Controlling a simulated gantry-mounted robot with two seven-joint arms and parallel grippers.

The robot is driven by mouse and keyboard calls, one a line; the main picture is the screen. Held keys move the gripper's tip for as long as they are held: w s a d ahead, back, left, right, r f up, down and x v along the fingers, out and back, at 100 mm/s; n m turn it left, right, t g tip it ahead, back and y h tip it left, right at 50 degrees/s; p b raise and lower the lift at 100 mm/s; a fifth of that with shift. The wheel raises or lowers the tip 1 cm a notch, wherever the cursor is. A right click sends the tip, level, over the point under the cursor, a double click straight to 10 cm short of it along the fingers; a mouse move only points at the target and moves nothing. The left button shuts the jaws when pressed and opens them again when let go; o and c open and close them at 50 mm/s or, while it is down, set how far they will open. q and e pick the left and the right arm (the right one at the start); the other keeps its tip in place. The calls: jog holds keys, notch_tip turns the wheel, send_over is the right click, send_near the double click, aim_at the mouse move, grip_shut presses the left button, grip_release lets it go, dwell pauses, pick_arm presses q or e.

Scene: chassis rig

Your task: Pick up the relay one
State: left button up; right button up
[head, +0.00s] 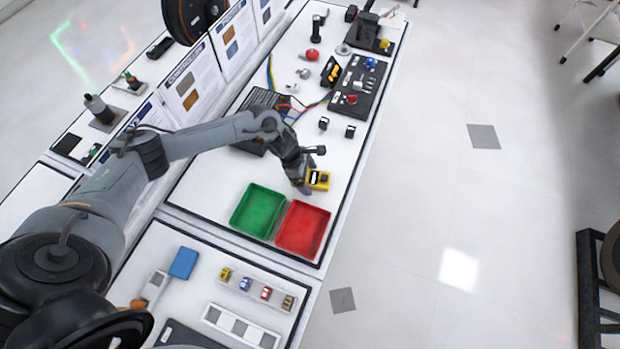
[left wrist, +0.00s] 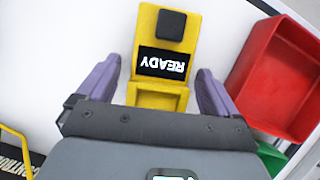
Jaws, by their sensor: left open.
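No label in view marks anything as relay one, so I cannot tell which thing it is. Two small black-and-white blocks, the left one (head: 323,123) and the right one (head: 350,131), stand apart on the white table beyond my left gripper (head: 308,175). That gripper is open above a yellow device (head: 318,181). In the left wrist view the purple fingers of the left gripper (left wrist: 158,72) lie on either side of the yellow device (left wrist: 158,92), apart from it. Its black screen reads READY, upside down, and a dark square knob sits beyond the screen. My right gripper is not in view.
A green tray (head: 233,222) and a red tray (head: 328,222) lie on the near side of the gripper. A rack (head: 256,296) with several small coloured parts is nearer. A dark board (head: 372,80) and wires lie farther off. The table's right edge borders open floor.

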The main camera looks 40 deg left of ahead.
pick_arm(q)
jog(key=shift+c, duration=0.4)
jog(key=c, duration=1.1)
jog(key=shift+r, duration=0.1)
jog(key=shift+c, duration=0.2)
